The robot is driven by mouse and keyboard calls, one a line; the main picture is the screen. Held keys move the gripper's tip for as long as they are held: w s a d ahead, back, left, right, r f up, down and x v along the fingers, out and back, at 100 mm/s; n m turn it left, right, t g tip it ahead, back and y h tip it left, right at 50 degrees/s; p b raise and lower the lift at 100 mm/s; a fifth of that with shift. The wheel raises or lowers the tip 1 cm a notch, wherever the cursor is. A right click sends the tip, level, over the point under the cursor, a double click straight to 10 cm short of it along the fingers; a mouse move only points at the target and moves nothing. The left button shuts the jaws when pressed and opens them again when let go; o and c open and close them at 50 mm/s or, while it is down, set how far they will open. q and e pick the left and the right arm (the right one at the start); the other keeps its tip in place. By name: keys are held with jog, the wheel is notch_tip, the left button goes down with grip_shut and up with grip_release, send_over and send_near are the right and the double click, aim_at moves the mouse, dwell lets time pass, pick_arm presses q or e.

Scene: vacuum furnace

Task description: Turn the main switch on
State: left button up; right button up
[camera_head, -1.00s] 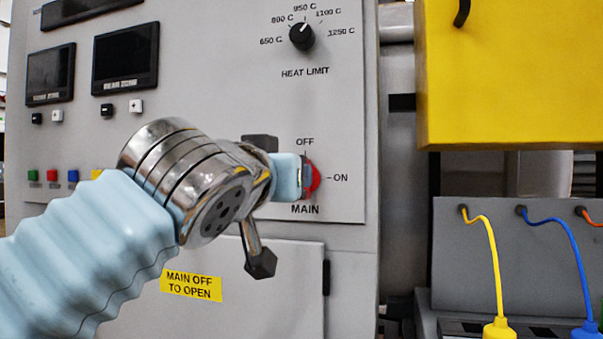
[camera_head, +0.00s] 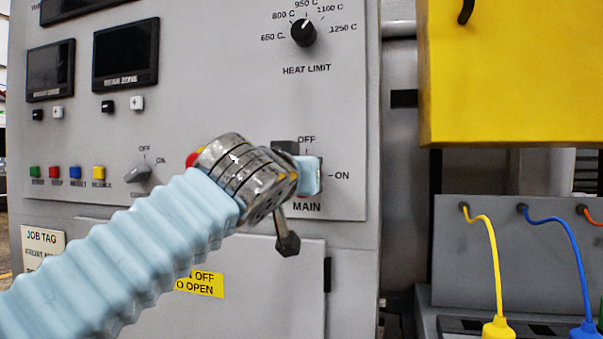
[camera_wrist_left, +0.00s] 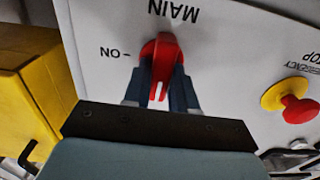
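The main switch is a red rotary knob, mostly hidden behind my left gripper in the head view, where a sliver of red (camera_head: 302,194) shows above the MAIN label. In the left wrist view the red knob (camera_wrist_left: 163,62) stands between the two dark fingers. Its white mark points down in that view, away from the MAIN label and not at ON. My left gripper (camera_head: 309,175) is at the panel, and its fingers (camera_wrist_left: 161,90) lie against both sides of the knob. The OFF and ON labels are visible in the head view. My right gripper is not in view.
A red emergency stop button on yellow (camera_wrist_left: 290,103) is beside the switch. The heat limit dial (camera_head: 303,32) is above, and a smaller grey selector (camera_head: 138,174) is to the left. A yellow box (camera_head: 510,75) and hanging cables (camera_head: 490,250) are at the right.

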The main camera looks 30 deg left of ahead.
pick_arm(q)
grip_shut()
jog(key=shift+m, duration=0.3)
jog(key=m+p, duration=0.1)
jog(key=m, duration=0.3)
jog(key=shift+d, duration=0.2)
jog(key=m, duration=0.5)
jog(key=shift+d+f+p, duration=0.1)
jog(key=shift+d+p, duration=0.05)
jog(key=shift+p, duration=0.2)
jog(key=m+p, duration=0.1)
jog(key=m, duration=0.3)
jog(key=shift+w+f, duration=0.1)
jog(key=shift+f+m+p, duration=0.2)
jog(key=shift+m+p, duration=0.25)
jog(key=shift+m, duration=1.75)
jog(key=shift+d, duration=0.1)
jog(key=o, duration=0.7)
grip_release()
